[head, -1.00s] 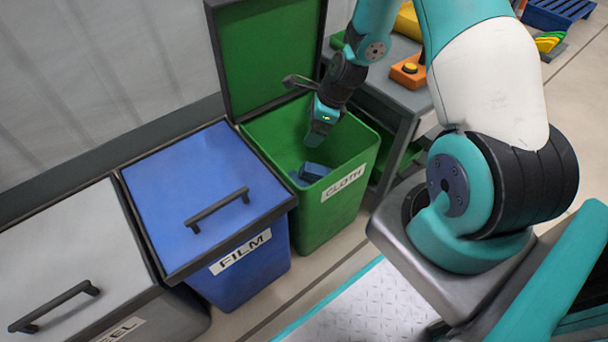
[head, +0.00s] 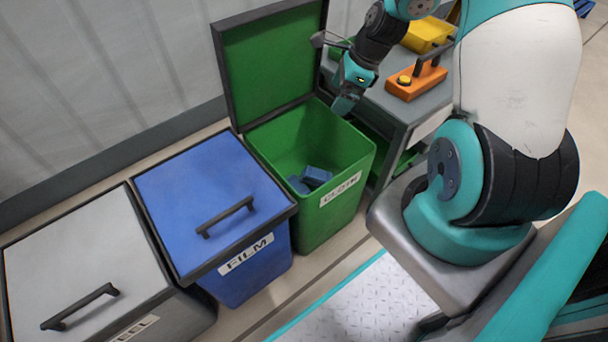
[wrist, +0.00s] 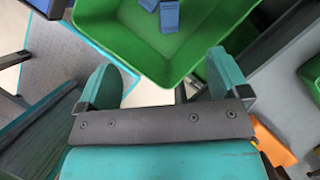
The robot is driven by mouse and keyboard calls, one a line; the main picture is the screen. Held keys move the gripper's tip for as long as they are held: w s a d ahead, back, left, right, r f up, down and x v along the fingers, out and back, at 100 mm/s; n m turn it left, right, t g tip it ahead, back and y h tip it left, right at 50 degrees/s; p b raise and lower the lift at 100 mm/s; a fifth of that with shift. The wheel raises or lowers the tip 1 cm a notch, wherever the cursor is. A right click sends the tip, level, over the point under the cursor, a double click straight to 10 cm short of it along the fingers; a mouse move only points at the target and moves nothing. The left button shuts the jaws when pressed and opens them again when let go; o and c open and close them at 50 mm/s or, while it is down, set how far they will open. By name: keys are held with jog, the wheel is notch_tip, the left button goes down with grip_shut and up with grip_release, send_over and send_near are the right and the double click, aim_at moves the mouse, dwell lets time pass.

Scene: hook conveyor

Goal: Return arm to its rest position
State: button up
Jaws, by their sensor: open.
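My gripper (head: 345,103) is above the back right rim of the open green bin in the head view. In the wrist view my gripper (wrist: 163,80) shows its two teal fingers spread apart with nothing between them. The green bin (head: 357,192) is labelled CLOTH, and its lid (head: 270,62) stands upright behind it. Blue cloth pieces (head: 316,176) lie inside it near the front. They also show at the top of the wrist view (wrist: 168,15).
A blue bin (head: 205,190) labelled FILM and a grey bin (head: 85,250) stand left, lids shut. A grey table (head: 400,105) at the right holds an orange control box (head: 415,80) and a yellow container (head: 428,35). The floor (head: 300,290) before the bins is clear.

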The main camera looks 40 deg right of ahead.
jog(key=shift+v, duration=0.75)
jog(key=s+a+r+n+g+y, duration=0.1)
jog(key=s+a+r+n, duration=0.1)
jog(key=a+r+n, duration=0.55)
jog(key=s+a+r+n, duration=0.2)
jog(key=a+r+n, duration=0.3)
jog(key=a+n, duration=0.45)
jog(key=s+a+r+n+g, duration=0.1)
jog(key=s+a+r+n, duration=0.2)
jog(key=s+a+n, duration=0.35)
jog(key=s+a+r+n+g, duration=0.1)
jog(key=s+a+r+n, duration=0.3)
jog(key=s+n, duration=0.4)
notch_tip(320, 180, up, 30)
jog(key=n+p, duration=0.1)
jog(key=p, duration=2.9)
jog(key=shift+w, duration=0.3)
